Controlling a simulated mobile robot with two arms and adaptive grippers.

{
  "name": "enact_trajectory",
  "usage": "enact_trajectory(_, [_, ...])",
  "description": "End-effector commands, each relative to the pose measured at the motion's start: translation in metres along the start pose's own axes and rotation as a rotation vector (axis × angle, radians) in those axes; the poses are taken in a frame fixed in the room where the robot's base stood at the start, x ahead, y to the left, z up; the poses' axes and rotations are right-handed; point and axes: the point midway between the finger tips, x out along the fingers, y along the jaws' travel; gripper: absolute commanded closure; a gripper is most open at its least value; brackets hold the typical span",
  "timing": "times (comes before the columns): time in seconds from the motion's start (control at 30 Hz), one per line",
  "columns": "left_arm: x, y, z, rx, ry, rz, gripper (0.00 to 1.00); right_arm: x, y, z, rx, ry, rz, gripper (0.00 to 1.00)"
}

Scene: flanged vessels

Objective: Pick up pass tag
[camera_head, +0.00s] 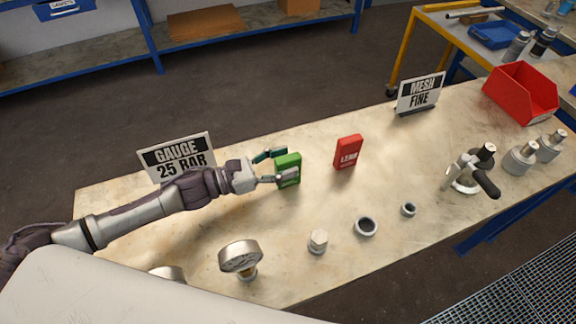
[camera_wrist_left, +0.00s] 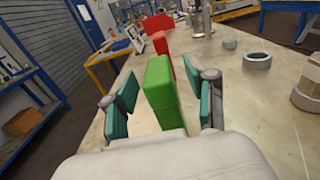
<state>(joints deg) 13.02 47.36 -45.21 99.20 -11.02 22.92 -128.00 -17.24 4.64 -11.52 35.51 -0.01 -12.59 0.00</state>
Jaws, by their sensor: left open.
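A green tag (camera_head: 288,171), a small upright block whose lettering is too small to read, stands on the workbench. I take it as the pass tag. It also shows in the left wrist view (camera_wrist_left: 160,92). My left gripper (camera_head: 272,167) is open, with one teal-padded finger on each side of the green tag. In the left wrist view gaps show between both pads and the tag. A red tag marked LEAK (camera_head: 348,153) stands upright to the right of the green one. My right gripper is not in view.
Signs GAUGE 25 BAR (camera_head: 176,157) and MESH FINE (camera_head: 420,93) stand at the bench's back edge. A pressure gauge (camera_head: 240,258), hex fitting (camera_head: 318,241), rings (camera_head: 366,227) and a valve (camera_head: 465,176) are nearer the front and right. A red bin (camera_head: 522,94) is at far right.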

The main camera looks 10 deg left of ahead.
Motion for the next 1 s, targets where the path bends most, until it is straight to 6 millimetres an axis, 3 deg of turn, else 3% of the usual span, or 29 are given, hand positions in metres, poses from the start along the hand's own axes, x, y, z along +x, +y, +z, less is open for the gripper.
enact_trajectory(0.1, [0.0112, -0.0001, 0.0015, 0.0, -0.001, -0.001, 0.44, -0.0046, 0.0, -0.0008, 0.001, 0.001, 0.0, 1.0])
enact_trajectory(0.37, [0.0126, -0.0002, -0.0004, 0.0, 0.001, -0.001, 0.45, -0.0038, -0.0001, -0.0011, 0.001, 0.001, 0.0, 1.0])
enact_trajectory(0.7, [0.0123, -0.0002, -0.0002, 0.0, 0.001, -0.001, 1.0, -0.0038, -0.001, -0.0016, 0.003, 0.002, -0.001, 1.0])
enact_trajectory(1.0, [0.0124, -0.0001, 0.0063, 0.002, 0.0, -0.001, 1.0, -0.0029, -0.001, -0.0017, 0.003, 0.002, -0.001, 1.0])
